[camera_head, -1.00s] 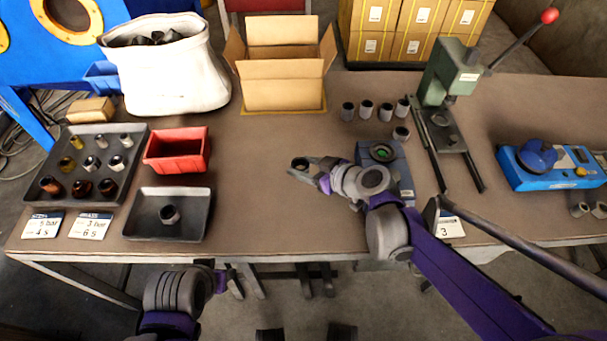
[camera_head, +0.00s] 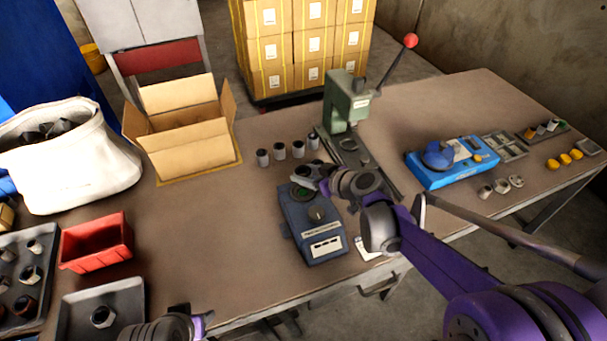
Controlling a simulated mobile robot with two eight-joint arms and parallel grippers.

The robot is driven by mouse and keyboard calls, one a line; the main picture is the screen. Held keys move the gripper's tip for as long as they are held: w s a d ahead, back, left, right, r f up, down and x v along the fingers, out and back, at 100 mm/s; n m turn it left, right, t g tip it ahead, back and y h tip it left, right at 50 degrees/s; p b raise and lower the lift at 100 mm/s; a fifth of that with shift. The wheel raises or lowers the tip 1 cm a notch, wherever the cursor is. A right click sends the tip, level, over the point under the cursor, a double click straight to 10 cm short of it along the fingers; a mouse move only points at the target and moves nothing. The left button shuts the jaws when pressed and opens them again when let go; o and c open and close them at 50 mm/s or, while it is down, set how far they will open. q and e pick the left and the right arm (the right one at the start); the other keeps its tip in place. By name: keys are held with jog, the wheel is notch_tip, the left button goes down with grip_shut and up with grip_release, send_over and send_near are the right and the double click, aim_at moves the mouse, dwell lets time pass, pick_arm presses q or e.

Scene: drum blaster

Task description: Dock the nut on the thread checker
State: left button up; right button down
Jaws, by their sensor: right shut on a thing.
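The thread checker, taken to be the blue-grey box (camera_head: 314,230) with a dark knob and white label, stands mid-table. A green spot (camera_head: 301,193) shows at its far end. My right gripper (camera_head: 303,175) is shut on a small dark nut (camera_head: 302,170), mostly hidden by the fingers, over or just beyond that far end. I cannot tell whether the nut touches the checker. My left gripper (camera_head: 196,318) is low at the bottom edge, partly cut off; its jaws are unclear.
Several grey nuts (camera_head: 280,150) stand behind the checker. A green lever press (camera_head: 346,105) is close behind my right gripper. A blue device (camera_head: 450,162) is at right. An open carton (camera_head: 190,140), red bin (camera_head: 96,243) and dark tray (camera_head: 130,290) are at left.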

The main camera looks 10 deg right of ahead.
notch_tip(320, 180, down, 5)
jog(key=b, duration=0.3)
jog(key=shift+b, duration=0.3)
dwell(1.1)
jog(key=shift+f, duration=0.5)
jog(key=shift+c, duration=2.4)
grip_release()
jog(key=shift+p+v, duration=2.45)
jog(key=shift+v, duration=3.05)
